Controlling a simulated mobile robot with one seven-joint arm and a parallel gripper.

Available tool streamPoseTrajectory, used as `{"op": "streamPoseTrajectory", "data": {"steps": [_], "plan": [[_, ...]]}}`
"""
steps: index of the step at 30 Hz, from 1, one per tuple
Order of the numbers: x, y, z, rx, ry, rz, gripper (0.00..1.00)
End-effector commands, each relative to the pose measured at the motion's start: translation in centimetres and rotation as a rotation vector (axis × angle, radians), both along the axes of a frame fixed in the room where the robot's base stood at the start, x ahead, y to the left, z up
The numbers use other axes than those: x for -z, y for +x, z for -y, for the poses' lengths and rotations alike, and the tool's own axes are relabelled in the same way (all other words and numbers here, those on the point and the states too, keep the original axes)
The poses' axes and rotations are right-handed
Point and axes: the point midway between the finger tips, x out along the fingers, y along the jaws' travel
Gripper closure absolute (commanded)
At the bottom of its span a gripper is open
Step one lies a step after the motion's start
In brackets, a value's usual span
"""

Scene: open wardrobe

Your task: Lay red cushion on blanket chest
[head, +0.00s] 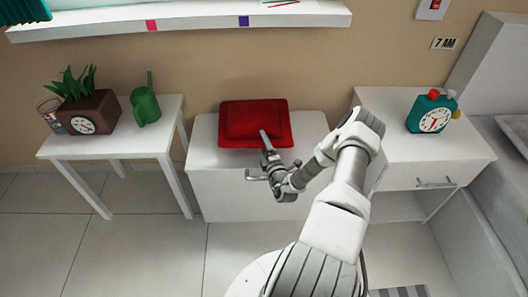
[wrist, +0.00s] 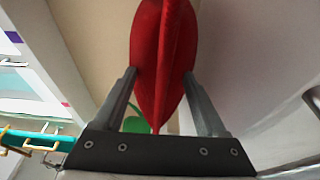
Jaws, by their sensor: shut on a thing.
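The red cushion (head: 252,118) shows in the head view over the top of the white blanket chest (head: 205,150), flat side up. I cannot tell whether it rests on the lid or hangs just above it. My gripper (head: 265,138) is at the cushion's front edge. In the wrist view the cushion (wrist: 163,50) is seen edge-on, and my gripper (wrist: 160,85) has one finger on each side, shut on it. The chest's front right is partly hidden by my arm.
Left of the chest, a white table (head: 145,138) holds a clock planter (head: 93,112) and a green watering can (head: 146,105). On the right, a white nightstand (head: 415,165) bears a teal alarm clock (head: 432,112). A white shelf (head: 190,22) runs above.

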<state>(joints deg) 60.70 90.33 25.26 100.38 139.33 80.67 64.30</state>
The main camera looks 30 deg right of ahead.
Motion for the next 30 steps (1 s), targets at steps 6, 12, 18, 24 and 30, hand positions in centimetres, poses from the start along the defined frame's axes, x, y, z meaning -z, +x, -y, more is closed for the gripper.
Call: {"op": "streamPoseTrajectory", "data": {"steps": [6, 12, 18, 24, 30], "plan": [[3.1, 0.0, 0.0, -0.001, -0.002, 0.002, 0.98], [3.8, 0.0, 0.1, 0.000, -0.001, 0.003, 0.98], [3.9, 0.0, 0.0, 0.000, 0.000, 0.000, 0.17], [3.9, 0.0, 0.0, 0.000, 0.000, 0.000, 0.08], [3.8, -0.4, 0.0, 0.000, 0.000, -0.001, 0.08]]}}
